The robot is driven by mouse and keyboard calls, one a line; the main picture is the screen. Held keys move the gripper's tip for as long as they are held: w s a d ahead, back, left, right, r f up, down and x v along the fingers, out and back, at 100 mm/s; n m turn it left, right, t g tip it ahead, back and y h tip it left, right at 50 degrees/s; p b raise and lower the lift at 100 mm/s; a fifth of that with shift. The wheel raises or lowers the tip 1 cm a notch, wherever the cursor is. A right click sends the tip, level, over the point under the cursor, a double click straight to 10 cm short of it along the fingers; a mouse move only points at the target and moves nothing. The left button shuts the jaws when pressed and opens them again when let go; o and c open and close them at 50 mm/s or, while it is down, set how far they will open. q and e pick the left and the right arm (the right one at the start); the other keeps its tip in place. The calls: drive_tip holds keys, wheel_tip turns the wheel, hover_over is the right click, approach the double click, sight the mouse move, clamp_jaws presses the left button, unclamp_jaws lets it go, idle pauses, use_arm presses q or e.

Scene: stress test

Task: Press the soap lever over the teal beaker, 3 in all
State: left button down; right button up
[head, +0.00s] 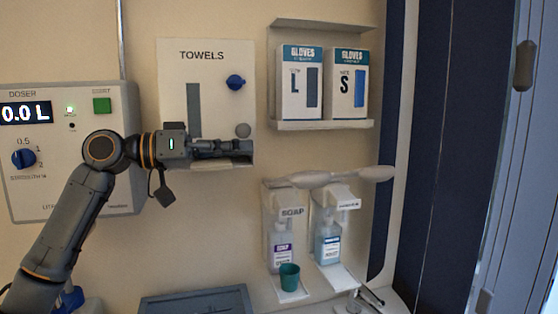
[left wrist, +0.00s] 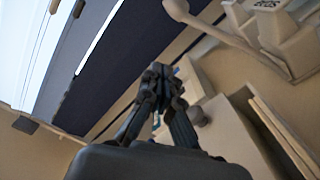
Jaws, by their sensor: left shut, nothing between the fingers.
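The soap dispenser (head: 280,232) is on the wall, labelled SOAP, with a purple-labelled bottle inside. Its pale lever (head: 308,181) sticks out at the top. The teal beaker (head: 289,278) stands upright on the small tray below the soap bottle. My left gripper (head: 248,147) is shut and empty in front of the lower part of the towel dispenser, above and left of the soap lever, apart from it. In the left wrist view the closed fingers (left wrist: 160,72) show at the middle, with a pale lever (left wrist: 215,32) beyond at the upper right. My right gripper is not in view.
A second dispenser (head: 328,235) with a bluish bottle and its own lever (head: 362,173) stands just right. The towel dispenser (head: 218,70) and doser (head: 70,180) are at left. A glove shelf (head: 322,125) hangs above. A dark grey tray (head: 195,302) lies below.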

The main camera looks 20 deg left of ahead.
use_arm(q)
drive_tip(key=p, duration=0.5)
hover_over(291, 178)
drive_tip(key=f, duration=0.2)
drive_tip(key=d+f+p, duration=0.1)
drive_tip(key=shift+s+f, duration=0.35)
drive_tip(key=shift+s, duration=0.05)
drive_tip(key=shift+d+f, duration=0.1)
